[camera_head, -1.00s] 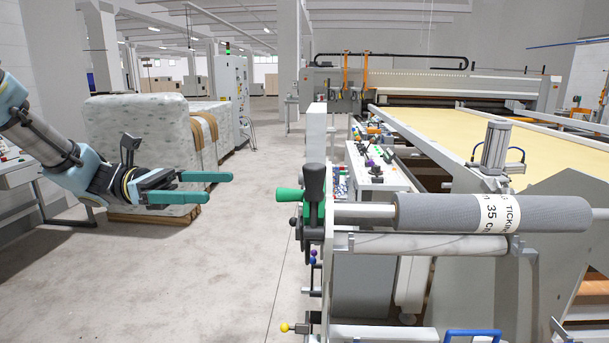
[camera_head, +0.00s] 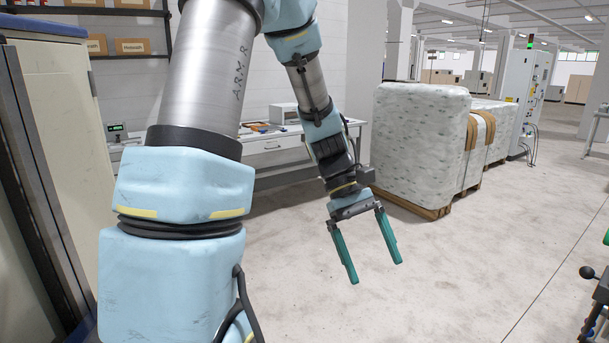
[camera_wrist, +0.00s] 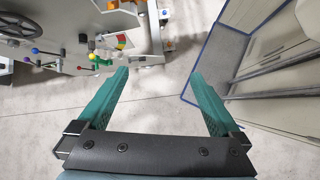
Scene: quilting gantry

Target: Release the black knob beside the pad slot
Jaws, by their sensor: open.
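My gripper (camera_head: 376,271) is open and empty, with two teal fingers over bare floor in the head view. It also shows in the wrist view (camera_wrist: 160,73), with nothing between its fingers. A black ball knob (camera_head: 587,272) shows at the right edge of the head view, well apart from my gripper. In the wrist view a dark knob (camera_wrist: 82,38) stands among several coloured ones on a grey machine, beyond the left finger. I cannot tell which black knob is the task's one. I cannot make out the pad slot.
A wrapped mattress stack (camera_head: 420,140) on a pallet stands behind my gripper. A workbench (camera_head: 275,143) is along the wall, and a tall cabinet (camera_head: 50,120) is at left. A blue-edged frame (camera_wrist: 205,50) is right in the wrist view.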

